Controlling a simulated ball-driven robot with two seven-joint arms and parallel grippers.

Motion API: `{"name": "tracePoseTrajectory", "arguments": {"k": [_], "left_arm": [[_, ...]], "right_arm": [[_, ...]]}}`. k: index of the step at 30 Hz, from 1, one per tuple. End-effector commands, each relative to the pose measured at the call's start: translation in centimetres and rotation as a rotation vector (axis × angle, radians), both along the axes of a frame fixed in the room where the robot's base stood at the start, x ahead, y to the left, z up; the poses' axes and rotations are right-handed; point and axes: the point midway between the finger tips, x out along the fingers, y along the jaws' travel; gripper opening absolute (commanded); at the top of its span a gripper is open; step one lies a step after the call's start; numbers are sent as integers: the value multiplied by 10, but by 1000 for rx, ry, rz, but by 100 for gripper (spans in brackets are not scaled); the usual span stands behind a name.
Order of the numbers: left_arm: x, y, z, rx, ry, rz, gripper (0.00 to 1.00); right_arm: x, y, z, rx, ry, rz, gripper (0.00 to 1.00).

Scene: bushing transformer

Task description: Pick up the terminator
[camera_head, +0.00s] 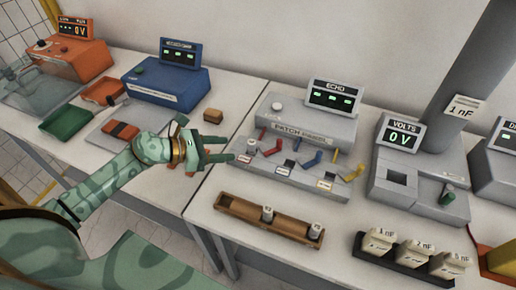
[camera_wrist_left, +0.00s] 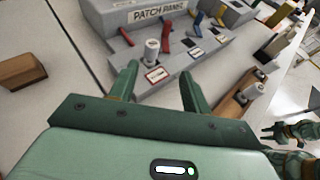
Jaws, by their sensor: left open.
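No label marks the terminator; small grey cylinders look like candidates. One cylinder (camera_head: 252,146) stands at the left end of the patch panel (camera_head: 312,128). Two more, a left cylinder (camera_head: 267,213) and a right cylinder (camera_head: 315,231), stand in the wooden tray (camera_head: 238,206). My left gripper (camera_head: 226,148) is open and empty, its fingers pointing right toward the panel's left end. In the left wrist view, the panel cylinder (camera_wrist_left: 152,51) shows just beyond and between the open fingers (camera_wrist_left: 160,74), apart from them. Green parts at that view's right edge look like my right gripper (camera_wrist_left: 292,131); its jaws are unclear.
Coloured plugs stand on the panel. A grey VOLTS box (camera_head: 405,185) and a rack of capacitors (camera_head: 410,255) stand to the right. A blue box (camera_head: 165,85), a small wooden block (camera_head: 213,115) and flat trays lie left. A grey post rises at the right.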

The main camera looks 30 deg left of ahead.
Motion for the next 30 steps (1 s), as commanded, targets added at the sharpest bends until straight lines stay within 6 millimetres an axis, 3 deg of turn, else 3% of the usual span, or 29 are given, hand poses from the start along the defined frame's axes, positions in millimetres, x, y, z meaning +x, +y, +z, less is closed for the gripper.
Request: {"name": "tracePoseTrajectory", "arguments": {"k": [3,8,12,17,28,29,30], "left_arm": [[20,-16,-10,-4,0,3,48],[34,-29,-19,-3,1,3,48],[42,-36,-23,-4,0,3,48],[62,-51,-32,-6,0,4,48],[74,-62,-40,-2,2,2,48],[74,-62,-40,-2,2,2,45],[74,-62,-40,-2,1,3,34]], "right_arm": [[-23,12,0,14,34,2,36],[-9,31,0,39,12,1,36],[10,18,1,23,-16,2,36],[8,1,1,1,-13,-1,36],[-1,12,-1,16,0,-4,36],[-1,14,-1,18,1,-3,36],[-1,16,-1,21,1,-3,36]]}}
